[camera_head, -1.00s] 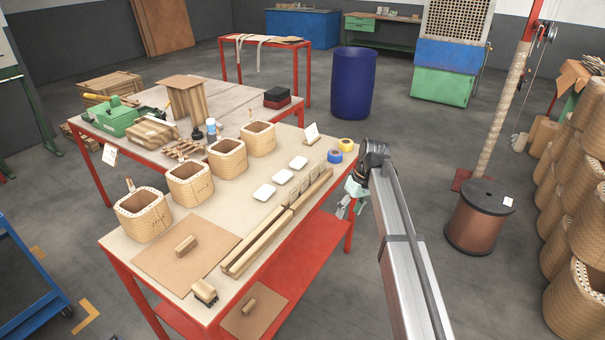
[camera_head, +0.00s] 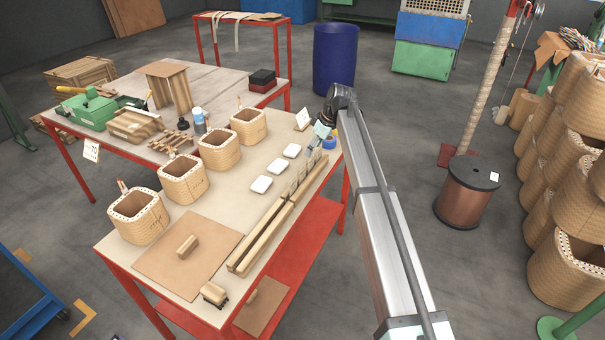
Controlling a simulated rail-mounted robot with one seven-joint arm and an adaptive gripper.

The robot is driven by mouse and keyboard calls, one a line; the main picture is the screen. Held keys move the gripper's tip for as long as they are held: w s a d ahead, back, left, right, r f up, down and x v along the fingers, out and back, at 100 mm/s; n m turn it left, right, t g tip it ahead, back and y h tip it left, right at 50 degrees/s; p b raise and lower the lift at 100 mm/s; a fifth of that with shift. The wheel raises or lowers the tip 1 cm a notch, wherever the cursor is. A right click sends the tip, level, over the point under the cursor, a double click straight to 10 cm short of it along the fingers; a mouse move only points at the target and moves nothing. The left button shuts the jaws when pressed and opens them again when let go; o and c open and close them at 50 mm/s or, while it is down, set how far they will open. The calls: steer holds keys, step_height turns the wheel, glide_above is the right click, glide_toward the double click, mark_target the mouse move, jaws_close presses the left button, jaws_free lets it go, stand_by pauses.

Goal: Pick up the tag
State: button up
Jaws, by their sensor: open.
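My gripper (camera_head: 315,146) is open and hangs over the far right corner of the wooden work table, near the far end of a slotted wooden rail (camera_head: 262,238). Its fingers point down and no object shows between them. Several small thin tags (camera_head: 293,187) stand upright in the rail, just left of and nearer than the gripper. A white card (camera_head: 303,118) with dark marks stands tilted at the table's far edge, behind and left of the gripper. The frames do not settle which of these is the task's tag. The gripper partly hides the tape rolls.
Three white square pieces (camera_head: 274,167) lie left of the rail. A blue tape roll (camera_head: 330,141) sits beside the gripper. A brown board (camera_head: 187,257) covers the near end. Bare tabletop (camera_head: 235,205) lies between coils and rail.

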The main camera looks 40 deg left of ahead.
mark_target(303, 166)
steer(key=shift+p+x, duration=2.2)
steer(key=shift+x, duration=3.55)
steer(key=c, duration=0.4)
